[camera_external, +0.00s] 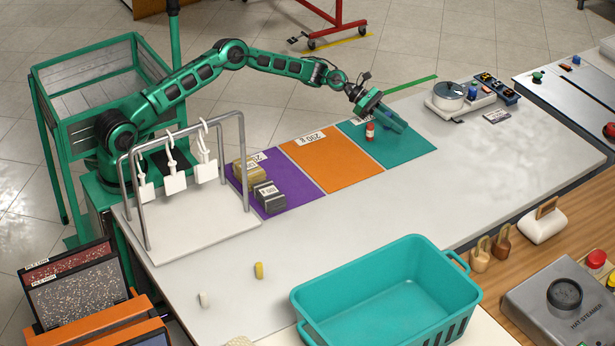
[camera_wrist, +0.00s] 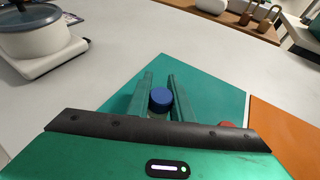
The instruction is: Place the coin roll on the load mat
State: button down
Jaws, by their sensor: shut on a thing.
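My gripper (camera_external: 398,124) is low over the teal mat (camera_external: 414,150) at the far end of the row of mats. In the wrist view my gripper (camera_wrist: 160,82) has its two green fingers shut on a small blue-topped cylinder (camera_wrist: 160,98), which looks like a coin roll. Whether its base touches the teal mat is hidden. A small red cylinder (camera_external: 370,132) with a pale band stands on the teal mat just left of the fingers. Its red top (camera_wrist: 227,125) peeks over my gripper's edge in the wrist view. I cannot tell which mat is the load mat.
An orange mat (camera_external: 332,165) lies beside the teal one, then a purple mat (camera_external: 244,184) bearing blocks. A teal basket (camera_external: 390,300), a yellow cylinder (camera_external: 259,270) and a white cylinder (camera_external: 203,300) are nearer the camera.

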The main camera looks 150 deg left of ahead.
jog(key=shift+f, duration=0.35)
jog(key=shift+f, duration=0.15)
jog(key=c, duration=1.6)
grip_release()
jog(key=shift+o, duration=0.2)
jog(key=shift+s, duration=0.15)
jog(key=v, duration=1.2)
jog(key=shift+d, duration=0.15)
